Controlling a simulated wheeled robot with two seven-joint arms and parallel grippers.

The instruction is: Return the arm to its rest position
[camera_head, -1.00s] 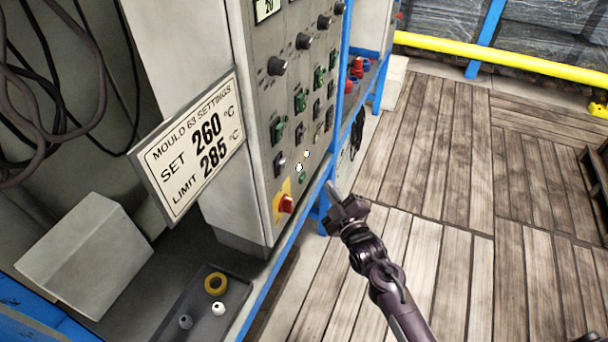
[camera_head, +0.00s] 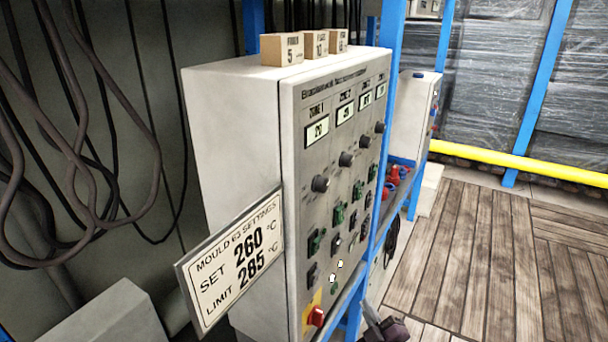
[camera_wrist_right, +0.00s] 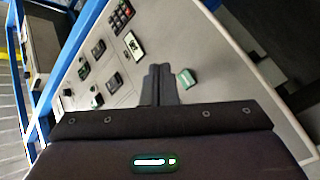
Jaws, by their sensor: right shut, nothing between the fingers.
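My right gripper (camera_head: 376,322) shows at the bottom edge of the head view, in front of the lower right part of the grey control cabinet (camera_head: 240,110). In the right wrist view its two dark fingers (camera_wrist_right: 160,84) are together with nothing between them. They point toward the cabinet's panel (camera_wrist_right: 150,60), beside a green switch (camera_wrist_right: 187,79). I cannot tell the gap between fingertips and panel. Most of my right arm is out of the head view. My left gripper is not in view.
A sign (camera_head: 235,262) with mould settings juts from the cabinet's left side. Small boxes (camera_head: 282,48) stand on top. A red rotary switch (camera_head: 317,317) sits low on the panel. A blue post (camera_head: 385,120) stands beside it. The wooden floor (camera_head: 470,250) at right is clear.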

